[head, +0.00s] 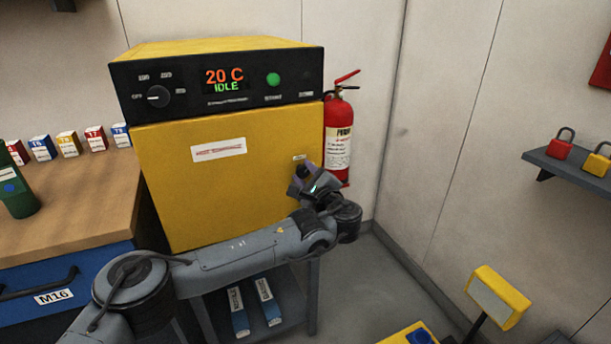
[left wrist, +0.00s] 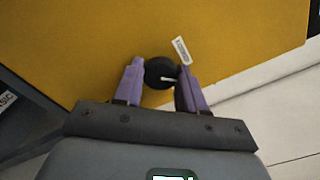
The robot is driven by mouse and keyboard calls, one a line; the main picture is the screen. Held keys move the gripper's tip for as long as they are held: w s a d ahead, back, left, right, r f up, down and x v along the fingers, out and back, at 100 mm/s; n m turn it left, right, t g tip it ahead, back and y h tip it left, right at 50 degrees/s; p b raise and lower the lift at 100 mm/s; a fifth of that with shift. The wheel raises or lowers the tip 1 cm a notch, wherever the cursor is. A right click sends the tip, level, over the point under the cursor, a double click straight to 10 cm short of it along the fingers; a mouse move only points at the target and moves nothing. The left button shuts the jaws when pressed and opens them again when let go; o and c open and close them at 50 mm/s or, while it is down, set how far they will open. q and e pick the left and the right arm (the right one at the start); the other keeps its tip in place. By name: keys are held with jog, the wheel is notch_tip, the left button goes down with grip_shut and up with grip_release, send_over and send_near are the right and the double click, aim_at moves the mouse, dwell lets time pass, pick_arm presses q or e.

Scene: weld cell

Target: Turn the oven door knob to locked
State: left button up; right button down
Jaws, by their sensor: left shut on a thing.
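The yellow oven (head: 215,195) stands on a grey stand, its door shut. The black round door knob (left wrist: 160,72) is on the yellow door, and a pale pointer line on it runs roughly sideways in the left wrist view. In the head view the knob (head: 302,171) sits at the door's right edge, partly hidden by my gripper. A small white label (left wrist: 181,51) is beside the knob; its text is too small to read. My left gripper (left wrist: 161,82) has its two purple fingers on either side of the knob, shut on it. My right gripper is not in view.
A red fire extinguisher (head: 340,130) stands close to the right of the oven. A wooden bench (head: 75,205) with small boxes is on the left. A shelf (head: 575,170) with padlocks is on the right wall. The oven display reads 20 C, IDLE.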

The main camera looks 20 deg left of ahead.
pick_arm(q)
jog(key=n+b, duration=0.1)
jog(key=n, duration=0.3)
jog(key=shift+f+n, duration=0.1)
jog(key=shift+n, duration=0.2)
jog(key=shift+n+b, duration=0.75)
jog(key=shift+n, duration=1.05)
jog(key=o, duration=1)
jog(key=shift+d, duration=0.1)
